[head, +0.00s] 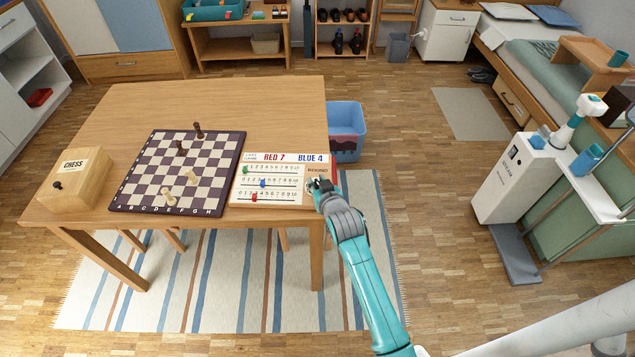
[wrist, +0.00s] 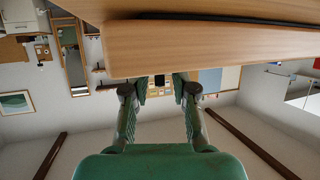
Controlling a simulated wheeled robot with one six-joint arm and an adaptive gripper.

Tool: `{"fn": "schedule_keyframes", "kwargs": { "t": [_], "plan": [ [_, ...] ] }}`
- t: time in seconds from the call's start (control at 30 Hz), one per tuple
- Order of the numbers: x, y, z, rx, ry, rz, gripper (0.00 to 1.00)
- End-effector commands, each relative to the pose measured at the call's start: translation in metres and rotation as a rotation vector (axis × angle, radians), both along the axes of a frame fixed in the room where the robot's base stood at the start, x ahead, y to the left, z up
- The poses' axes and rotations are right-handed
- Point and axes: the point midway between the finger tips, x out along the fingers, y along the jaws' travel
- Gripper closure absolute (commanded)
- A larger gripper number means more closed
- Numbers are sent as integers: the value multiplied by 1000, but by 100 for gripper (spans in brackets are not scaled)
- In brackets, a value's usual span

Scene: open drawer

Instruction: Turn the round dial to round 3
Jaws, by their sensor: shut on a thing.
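The wooden score board (head: 240,195) lies on the table's right front corner, with "RED 7", "BLUE 4" and several numbered peg rows. The word ROUND is printed at its right end. My gripper (head: 316,185) is at that right end, just below the word, with the fingers closed in on the round dial. The gripper hides the dial and its numbers, so I cannot read its setting. In the wrist view the two fingers of my gripper (wrist: 161,90) stand a little apart below a pale wooden edge (wrist: 210,42); the dial is not clear there.
A chess board (head: 178,172) with several pieces lies left of the score board. A wooden CHESS box (head: 75,178) stands at the table's left end. A blue bin (head: 346,118) is on the floor behind the right table edge. The table's (head: 250,105) back part is clear.

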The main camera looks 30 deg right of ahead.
Motion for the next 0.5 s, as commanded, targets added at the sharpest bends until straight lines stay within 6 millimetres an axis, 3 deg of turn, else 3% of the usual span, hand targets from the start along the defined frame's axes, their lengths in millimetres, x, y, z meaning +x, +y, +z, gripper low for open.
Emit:
{"fn": "schedule_keyframes", "kwargs": {
  "t": [0.17, 0.2, 0.27, 0.5],
  "plan": [
    [0, 0, -1, 1, 2, 1, 100],
    [0, 0, -1, 1, 2, 1, 64],
    [0, 0, -1, 1, 2, 1, 49],
    [0, 0, -1, 1, 1, 1, 48]
  ]
}}
